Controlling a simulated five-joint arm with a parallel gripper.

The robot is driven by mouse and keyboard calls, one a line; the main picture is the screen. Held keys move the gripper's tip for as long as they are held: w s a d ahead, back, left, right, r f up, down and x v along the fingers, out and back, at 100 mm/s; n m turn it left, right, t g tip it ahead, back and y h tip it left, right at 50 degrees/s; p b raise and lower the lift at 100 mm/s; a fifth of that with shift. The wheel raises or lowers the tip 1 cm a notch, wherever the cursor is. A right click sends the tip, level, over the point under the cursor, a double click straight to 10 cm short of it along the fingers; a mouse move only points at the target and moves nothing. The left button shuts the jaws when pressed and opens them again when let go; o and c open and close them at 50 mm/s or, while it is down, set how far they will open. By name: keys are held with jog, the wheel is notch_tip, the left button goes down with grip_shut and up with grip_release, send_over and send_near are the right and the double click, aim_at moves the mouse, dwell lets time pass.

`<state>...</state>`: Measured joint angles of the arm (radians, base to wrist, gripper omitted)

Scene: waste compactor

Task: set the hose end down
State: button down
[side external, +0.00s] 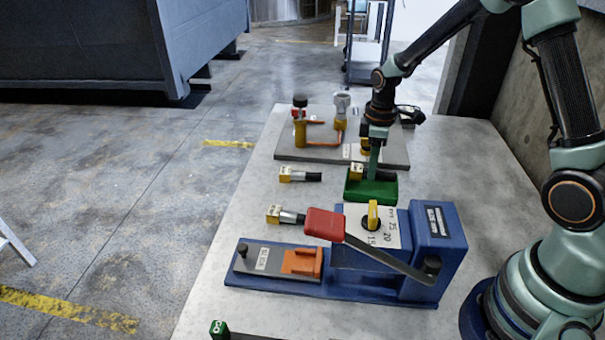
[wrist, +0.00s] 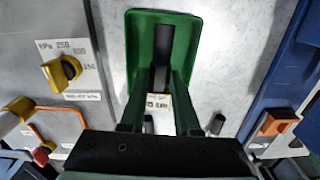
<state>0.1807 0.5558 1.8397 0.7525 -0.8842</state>
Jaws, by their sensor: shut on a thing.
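The hose end (side external: 357,173) has a yellow labelled block and a dark hose part. My gripper (side external: 371,165) points down over the green tray (side external: 371,194) and is shut on the hose end. The hose end is at the tray, but I cannot tell whether it rests on it or is just above. In the wrist view, the label of the hose end (wrist: 158,101) shows between the fingers of my gripper (wrist: 160,88). The green tray (wrist: 190,30) lies beyond, with a dark strip along its middle. The fingers partly hide the hose end.
Two similar yellow-tipped fittings (side external: 298,175) and (side external: 287,215) lie on the table to the left. A blue press with a red-handled lever (side external: 324,224) stands in front. A grey plate (side external: 300,153) with valves and a yellow knob (wrist: 62,72) sits behind. Bare table lies right of the tray.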

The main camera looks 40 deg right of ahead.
jog(key=shift+f, duration=1.55)
jog(key=shift+f, duration=0.1)
jog(key=c, duration=0.6)
grip_release()
jog(key=shift+c, duration=0.2)
notch_tip(320, 180, up, 12)
jog(key=s+a+r+m+t, duration=0.5)
jog(key=s+a+r+m, duration=0.2)
jog(key=s+r, duration=0.4)
jog(key=shift+s+a+m+t, duration=0.3)
jog(key=shift+s+m, duration=0.2)
jog(key=shift+s, duration=0.3)
